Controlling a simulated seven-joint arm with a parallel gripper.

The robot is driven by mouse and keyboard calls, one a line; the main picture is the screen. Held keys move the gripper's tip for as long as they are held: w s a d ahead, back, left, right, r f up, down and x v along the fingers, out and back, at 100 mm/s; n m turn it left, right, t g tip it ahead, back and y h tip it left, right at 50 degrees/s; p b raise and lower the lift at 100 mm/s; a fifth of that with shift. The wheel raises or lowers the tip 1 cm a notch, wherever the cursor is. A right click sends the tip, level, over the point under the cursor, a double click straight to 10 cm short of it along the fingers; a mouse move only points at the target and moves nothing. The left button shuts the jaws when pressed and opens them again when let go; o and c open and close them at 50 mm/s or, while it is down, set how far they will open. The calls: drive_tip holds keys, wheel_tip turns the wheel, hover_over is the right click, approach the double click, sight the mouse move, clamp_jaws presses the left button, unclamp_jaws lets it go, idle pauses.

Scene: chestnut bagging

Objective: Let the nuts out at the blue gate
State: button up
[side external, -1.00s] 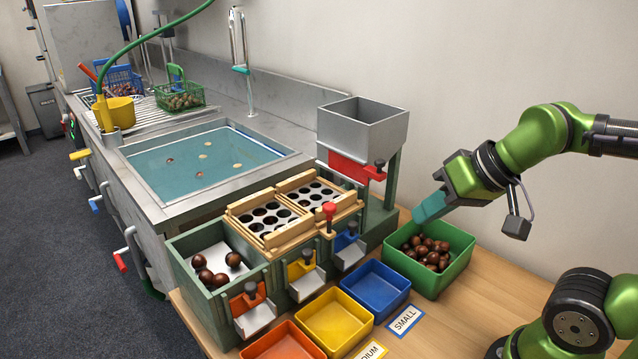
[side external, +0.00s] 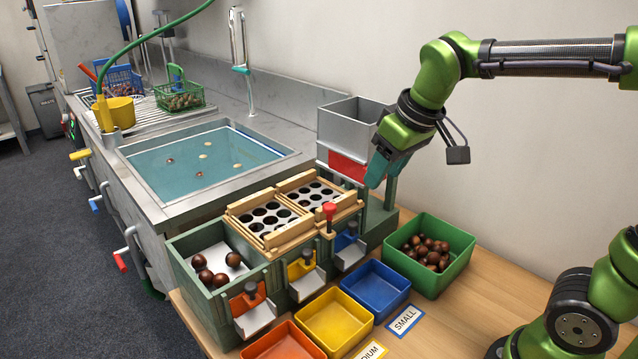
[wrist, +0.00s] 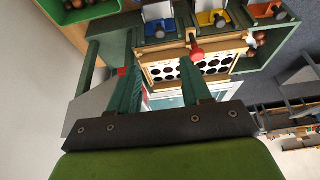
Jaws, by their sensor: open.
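The blue gate (side external: 347,240) is a small blue plate with a dark knob on the front of the green sorter, at its right end. A pale chute (side external: 349,257) slopes down from it towards the empty blue tray (side external: 376,288). The gate also shows in the wrist view (wrist: 158,29). Any nuts behind it are hidden. My gripper (side external: 384,172) is open, with nothing visible between its teal fingers. It hangs above and to the right of the blue gate, in front of the hopper's red plate (side external: 347,165). Its fingers also show in the wrist view (wrist: 158,72).
A red knob (side external: 329,209) stands up beside the sieve frames. The yellow gate (side external: 301,268) and orange gate (side external: 246,298) are left of the blue one. The leftmost bin (side external: 181,263) holds several nuts. A green tray (side external: 452,278) of nuts stands right. The hopper (side external: 350,126) rises behind.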

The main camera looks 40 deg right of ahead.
sight(354, 224)
drive_tip(key=x, duration=1.4)
drive_tip(key=shift+w+f, duration=0.1)
drive_tip(key=shift+f, duration=0.1)
clamp_jaws()
